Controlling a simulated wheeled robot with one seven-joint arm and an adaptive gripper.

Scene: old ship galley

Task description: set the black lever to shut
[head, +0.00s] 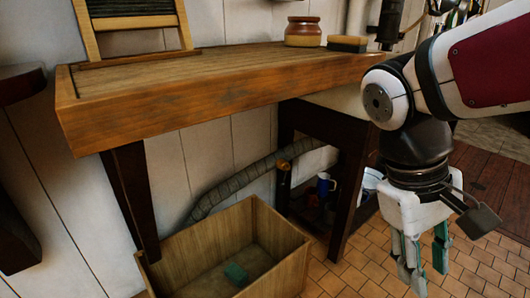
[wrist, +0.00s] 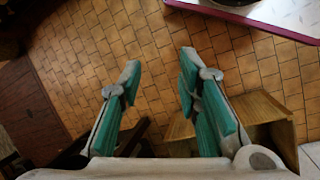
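I cannot make out a black lever for certain in either view. In the head view a short brown-and-dark fitting (head: 283,175) stands by the ribbed grey hose (head: 235,182) under the wooden counter; it is too small to tell whether it carries a lever. A dark upright fixture (head: 390,22) shows at the counter's back right, partly cut off by the top edge. My gripper (head: 424,264) hangs pointing down at the right, in front of the counter and apart from these. In the wrist view its teal-padded fingers (wrist: 160,95) are spread, with only tiled floor between them.
The wooden counter (head: 215,95) holds a brown-and-cream jar (head: 303,32), a brush or sponge block (head: 347,43) and a washboard (head: 135,25). A blue mug (head: 325,185) sits on a low shelf.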

